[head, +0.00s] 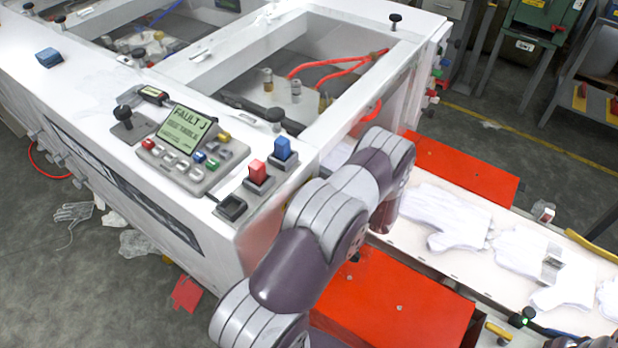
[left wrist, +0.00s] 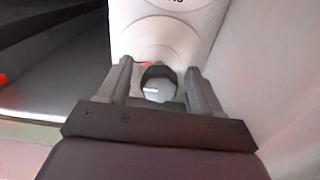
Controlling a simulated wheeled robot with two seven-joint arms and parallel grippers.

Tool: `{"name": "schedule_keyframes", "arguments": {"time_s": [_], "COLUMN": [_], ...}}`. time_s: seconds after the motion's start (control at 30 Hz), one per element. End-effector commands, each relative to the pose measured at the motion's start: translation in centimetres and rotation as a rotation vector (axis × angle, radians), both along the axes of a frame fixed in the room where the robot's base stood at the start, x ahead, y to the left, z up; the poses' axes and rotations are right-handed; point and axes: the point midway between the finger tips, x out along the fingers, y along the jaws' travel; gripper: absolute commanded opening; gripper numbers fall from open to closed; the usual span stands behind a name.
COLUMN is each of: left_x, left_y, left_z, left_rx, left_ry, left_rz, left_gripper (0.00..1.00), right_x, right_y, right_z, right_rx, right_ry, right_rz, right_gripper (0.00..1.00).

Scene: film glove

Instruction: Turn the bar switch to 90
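In the left wrist view, the bar switch (left wrist: 158,86) is a small round grey knob with a black upper part and a short white line on its face. It sits on a white panel. My left gripper (left wrist: 159,67) has one finger on each side of it, with a narrow gap seeming to show on both sides. Whether either finger touches it is hard to tell. In the head view my arm reaches past the white machine's end, and its gripper and the switch are hidden there. My right gripper is in neither view.
The white machine (head: 60,95) carries a keypad with a display reading FAULT (head: 186,128). A red switch (head: 258,172) and a blue switch (head: 283,150) stand near its corner. Red panels (head: 395,300) and a conveyor with white gloves (head: 440,215) lie beside my arm.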

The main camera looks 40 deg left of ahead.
Motion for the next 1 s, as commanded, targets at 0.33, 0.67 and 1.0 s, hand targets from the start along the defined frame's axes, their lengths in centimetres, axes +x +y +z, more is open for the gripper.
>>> {"name": "schedule_keyframes", "arguments": {"time_s": [0.33,0.67,1.0], "left_x": [0.4,1.3,1.4], "left_y": [-2.5,-10.8,-12.7], "left_z": [-0.4,-0.4,0.0], "left_rx": [0.0,0.0,0.0], "left_ry": [-0.005,-0.004,-0.001], "left_rz": [-0.005,-0.004,0.001], "left_gripper": [0.65,0.65,0.65], "right_x": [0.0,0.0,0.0], "right_y": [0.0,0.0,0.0], "right_z": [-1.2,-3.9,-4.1], "right_rx": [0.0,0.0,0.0], "right_ry": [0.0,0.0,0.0], "right_rz": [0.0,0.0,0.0], "right_gripper": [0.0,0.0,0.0]}}
